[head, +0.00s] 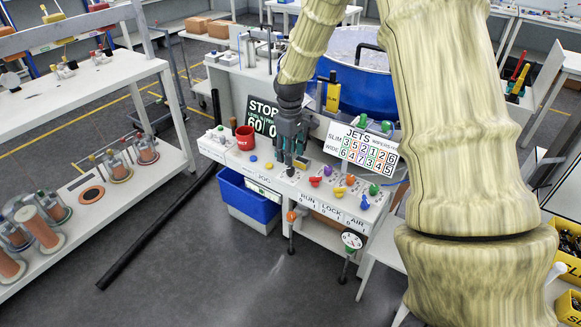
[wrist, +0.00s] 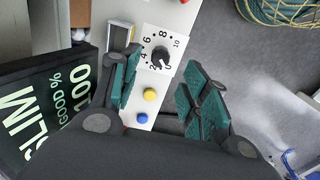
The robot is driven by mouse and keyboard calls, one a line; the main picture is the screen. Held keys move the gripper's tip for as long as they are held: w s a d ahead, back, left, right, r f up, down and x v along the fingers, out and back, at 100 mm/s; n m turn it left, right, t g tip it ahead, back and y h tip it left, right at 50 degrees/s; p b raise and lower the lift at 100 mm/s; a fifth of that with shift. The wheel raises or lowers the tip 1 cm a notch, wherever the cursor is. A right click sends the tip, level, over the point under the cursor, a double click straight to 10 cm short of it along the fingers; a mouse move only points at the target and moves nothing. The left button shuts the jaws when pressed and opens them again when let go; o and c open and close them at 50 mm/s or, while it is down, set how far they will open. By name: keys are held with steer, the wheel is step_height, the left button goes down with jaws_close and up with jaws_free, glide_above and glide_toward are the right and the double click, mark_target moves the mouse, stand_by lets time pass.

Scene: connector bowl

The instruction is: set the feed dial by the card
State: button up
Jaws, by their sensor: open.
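The feed dial, a black knob (wrist: 161,56) on a white plate with numbers around it, shows in the wrist view just beyond my fingertips. Its exact setting is too small to read surely. My gripper (wrist: 163,80) is open and empty, with its green-padded fingers to either side of the line to the dial. In the head view my gripper (head: 290,148) points down over the white console, hiding most of the dial. The JETS card (head: 362,150) stands at the console's back right, with SLIM and WIDE rows of coloured numbers.
A dark sign (head: 262,115) stands behind the console; its wrist-view face (wrist: 45,100) shows SLIM. Yellow (wrist: 150,95) and blue (wrist: 142,118) buttons lie near the dial. Several coloured knobs stand at right.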

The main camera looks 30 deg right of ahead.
mark_target(291, 168)
steer(key=shift+f+p, duration=0.6)
steer(key=shift+f, duration=2.85)
jaws_close()
